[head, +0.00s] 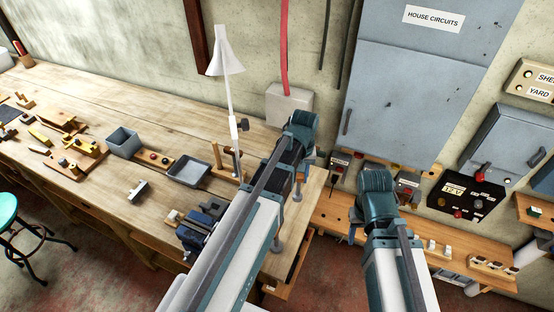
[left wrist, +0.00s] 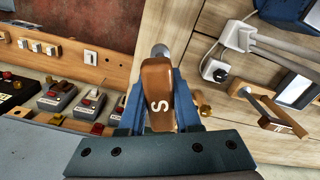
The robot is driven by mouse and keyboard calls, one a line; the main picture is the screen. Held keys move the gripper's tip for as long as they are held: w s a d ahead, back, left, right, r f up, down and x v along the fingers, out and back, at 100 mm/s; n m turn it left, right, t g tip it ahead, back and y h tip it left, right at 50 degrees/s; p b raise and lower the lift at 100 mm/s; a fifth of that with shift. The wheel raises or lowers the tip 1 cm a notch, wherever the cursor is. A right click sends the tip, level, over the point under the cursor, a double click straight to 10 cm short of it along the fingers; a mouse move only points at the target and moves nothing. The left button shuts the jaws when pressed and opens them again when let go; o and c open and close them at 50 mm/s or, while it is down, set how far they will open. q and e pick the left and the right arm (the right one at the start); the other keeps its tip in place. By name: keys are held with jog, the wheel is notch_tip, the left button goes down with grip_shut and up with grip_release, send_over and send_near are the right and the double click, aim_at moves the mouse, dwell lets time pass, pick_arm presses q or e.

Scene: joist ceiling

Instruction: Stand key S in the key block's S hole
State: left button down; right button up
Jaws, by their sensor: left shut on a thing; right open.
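Key S (left wrist: 157,90) has a brown handle with a white S. My left gripper (left wrist: 160,112) is shut on it, with one blue finger on each side. A round grey metal end shows beyond the handle.
The wooden bench (head: 110,190) holds a grey bin (head: 123,143), a grey tray (head: 188,172), a blue vise (head: 203,222) and a white lamp (head: 225,62). A wooden shelf (head: 412,232) with switch boxes runs below the grey cabinet (head: 405,110). A wooden bracket (left wrist: 268,108) stands right of the key.

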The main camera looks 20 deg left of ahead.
pick_arm(q)
jog(key=shift+r+p, duration=3.2)
jog(key=shift+r, duration=0.2)
pick_arm(e)
notch_tip(320, 180, up, 7)
pick_arm(q)
jog(key=shift+f, duration=0.1)
pick_arm(e)
jog(key=shift+s+f, duration=0.1)
jog(key=shift+f, duration=0.05)
